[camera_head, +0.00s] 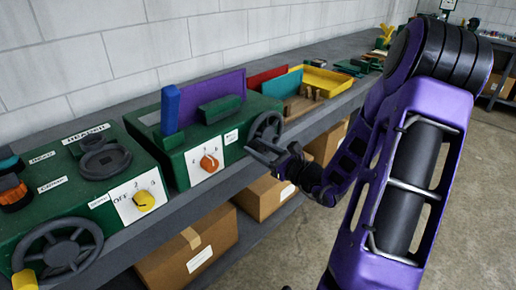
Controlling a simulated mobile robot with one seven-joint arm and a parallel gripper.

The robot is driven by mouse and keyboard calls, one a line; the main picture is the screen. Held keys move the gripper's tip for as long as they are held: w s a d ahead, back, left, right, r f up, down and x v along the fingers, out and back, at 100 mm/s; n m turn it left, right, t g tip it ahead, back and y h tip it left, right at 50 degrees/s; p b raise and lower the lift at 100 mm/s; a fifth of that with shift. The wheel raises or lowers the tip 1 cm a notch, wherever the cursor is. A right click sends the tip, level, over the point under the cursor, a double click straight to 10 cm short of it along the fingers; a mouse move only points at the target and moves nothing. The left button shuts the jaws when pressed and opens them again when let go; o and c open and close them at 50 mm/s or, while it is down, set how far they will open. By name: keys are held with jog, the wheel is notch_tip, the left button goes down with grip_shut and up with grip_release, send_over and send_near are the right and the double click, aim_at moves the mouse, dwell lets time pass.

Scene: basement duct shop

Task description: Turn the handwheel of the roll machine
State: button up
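A green machine (180,150) stands on the bench in the middle left, with an orange knob (209,163) on a white numbered plate. A dark spoked handwheel (267,127) is on its right end. I take this to be the roll machine, but its small label is not readable. My gripper (262,154) is at the lower edge of this handwheel, its dark fingers pointing left. The fingers overlap the wheel's lower rim in the picture. I cannot tell whether they touch it or are closed on it.
Another green machine (130,165), labelled BEADER, stands at left with a yellow knob (144,201) and a large handwheel (57,252). A blue upright post (170,110) rises behind the orange knob. A yellow tray (328,80) lies farther along. Cardboard boxes (180,265) sit below the bench.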

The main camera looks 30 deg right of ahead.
grip_shut()
dwell(1.0)
